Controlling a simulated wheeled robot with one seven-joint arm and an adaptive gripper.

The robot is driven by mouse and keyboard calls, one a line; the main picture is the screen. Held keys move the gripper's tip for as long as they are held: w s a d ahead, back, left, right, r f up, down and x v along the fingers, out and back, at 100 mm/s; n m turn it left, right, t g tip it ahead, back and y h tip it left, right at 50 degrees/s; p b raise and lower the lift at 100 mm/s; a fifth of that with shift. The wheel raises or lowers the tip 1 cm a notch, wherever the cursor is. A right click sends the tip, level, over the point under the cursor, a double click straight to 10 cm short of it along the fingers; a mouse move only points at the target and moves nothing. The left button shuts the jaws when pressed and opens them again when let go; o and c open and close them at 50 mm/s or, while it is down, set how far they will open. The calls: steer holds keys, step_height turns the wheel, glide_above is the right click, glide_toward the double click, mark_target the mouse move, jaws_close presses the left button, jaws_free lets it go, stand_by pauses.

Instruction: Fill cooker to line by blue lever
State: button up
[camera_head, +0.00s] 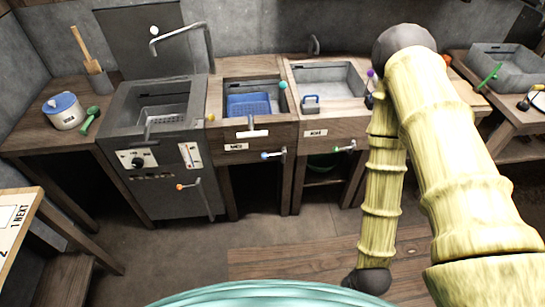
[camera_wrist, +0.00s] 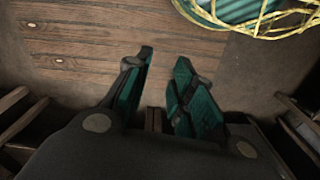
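The cooker appears to be the grey metal unit (camera_head: 125,110) at the left in the head view, with a sunken basin and a dark knob on its front. A fill line or liquid level cannot be made out. A bent metal tap (camera_head: 180,32) reaches above it. My gripper (camera_wrist: 165,58) is open and empty in the wrist view, over floor and planks, away from the lever. I cannot make out the gripper in the head view.
An orange-tipped lever (camera_head: 183,186) is on the grey unit's front; a green-tipped lever (camera_head: 345,149) is farther right. A blue basket (camera_head: 248,104) sits in the middle basin. A lidded pot (camera_head: 64,110) stands at left. Open floor (camera_head: 200,250) lies before the units.

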steer(key=w+a+f+t+b, duration=0.1)
steer(key=w, duration=0.3)
steer(key=w+a+f+t+b, duration=0.1)
steer(key=w+a+b, duration=0.1)
steer(key=w, duration=0.2)
steer(key=w+a+f+t+y+b, duration=0.1)
steer(key=w+a+b, duration=0.1)
steer(key=w, duration=0.3)
steer(key=shift+a+f+t, duration=0.15)
steer(key=shift+a+t, duration=0.1)
steer(key=shift+t, duration=0.05)
jaws_close()
steer(key=w+a+r+t+b, duration=0.3)
steer(key=w+a+r+b, duration=0.1)
steer(key=w, duration=0.5)
steer(key=w+a+r+t+y+b, duration=0.1)
steer(key=w+a+r+t+b, duration=0.3)
steer(key=w, duration=0.6)
steer(key=w+a+r+m+t+y+b, duration=0.1)
steer(key=w+a+r+t+b, duration=0.2)
steer(key=w+a, duration=0.4)
steer(key=w+r+b, duration=0.1)
steer(key=w+r, duration=0.1)
steer(key=w, duration=0.1)
steer(key=shift+t, duration=0.3)
steer(key=shift+w+a, duration=0.1)
steer(key=shift+w, duration=0.1)
